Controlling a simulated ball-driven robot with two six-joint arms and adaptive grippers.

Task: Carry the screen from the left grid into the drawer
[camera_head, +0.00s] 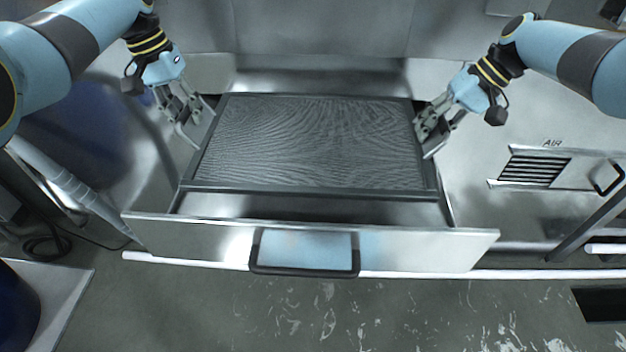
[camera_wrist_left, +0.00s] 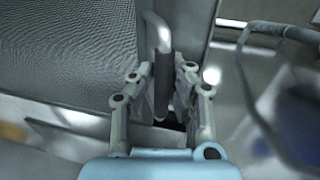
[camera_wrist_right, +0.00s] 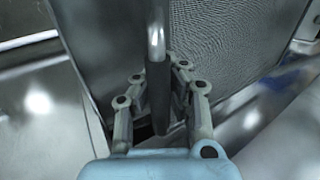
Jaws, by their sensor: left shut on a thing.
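The screen (camera_head: 310,143) is a dark-framed panel with a grey mesh. It lies roughly level within the outline of the open metal drawer (camera_head: 430,250); I cannot tell whether it touches the drawer floor. My left gripper (camera_head: 196,122) is shut on the dark handle (camera_wrist_left: 163,75) at the screen's left side. My right gripper (camera_head: 428,138) has its fingers closed around the matching handle (camera_wrist_right: 158,85) at the right side. The screen's mesh also shows in the left wrist view (camera_wrist_left: 65,50) and the right wrist view (camera_wrist_right: 225,40). The left grid is not seen.
The drawer front has a dark pull handle (camera_head: 305,272). A white rail (camera_head: 560,274) runs below it. At the right is a metal panel with a vent (camera_head: 535,169) marked AIR. A blue drum (camera_head: 85,130) stands at the left. The floor in front is clear.

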